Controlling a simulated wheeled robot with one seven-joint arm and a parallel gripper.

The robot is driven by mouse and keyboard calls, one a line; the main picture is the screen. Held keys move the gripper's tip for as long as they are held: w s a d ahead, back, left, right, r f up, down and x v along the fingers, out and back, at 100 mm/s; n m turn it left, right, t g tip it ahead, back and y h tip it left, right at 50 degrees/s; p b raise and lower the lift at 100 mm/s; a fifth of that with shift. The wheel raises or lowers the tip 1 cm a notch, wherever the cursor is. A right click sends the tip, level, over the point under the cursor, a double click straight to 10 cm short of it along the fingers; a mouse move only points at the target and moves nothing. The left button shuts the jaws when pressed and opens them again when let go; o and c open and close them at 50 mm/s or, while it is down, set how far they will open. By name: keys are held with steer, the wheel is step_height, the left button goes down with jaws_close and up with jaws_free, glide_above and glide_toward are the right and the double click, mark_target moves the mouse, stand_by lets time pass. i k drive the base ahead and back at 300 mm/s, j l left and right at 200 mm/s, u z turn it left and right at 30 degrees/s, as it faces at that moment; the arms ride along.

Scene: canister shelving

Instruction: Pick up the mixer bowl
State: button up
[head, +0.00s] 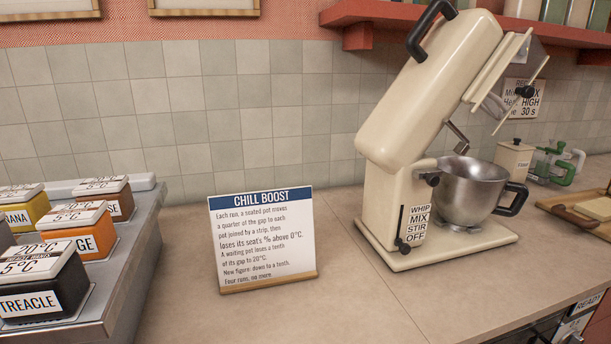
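The mixer bowl (468,190) is a shiny metal bowl with a black handle (512,199) on its right side. It sits upright on the base of the cream stand mixer (412,130), at the right of the head view. The mixer's head is tilted up and back, so the bowl's top is open, with a metal tool hanging above its rim. A lever plate on the mixer's column reads WHIP, MIX, STIR, OFF. My gripper is not in view.
A CHILL BOOST card (262,240) stands left of the mixer. A grey tray (125,265) of labelled pots fills the left. A small canister (513,160), a green device (556,163) and a wooden board (575,212) are at right. The counter before the mixer is clear.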

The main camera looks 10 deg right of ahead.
mark_target(468, 190)
steer(key=i+j+z, duration=0.2)
steer(key=z, duration=0.25)
steer(key=i+j+z, duration=0.1)
steer(key=j+z, duration=0.35)
steer(key=l, duration=0.1)
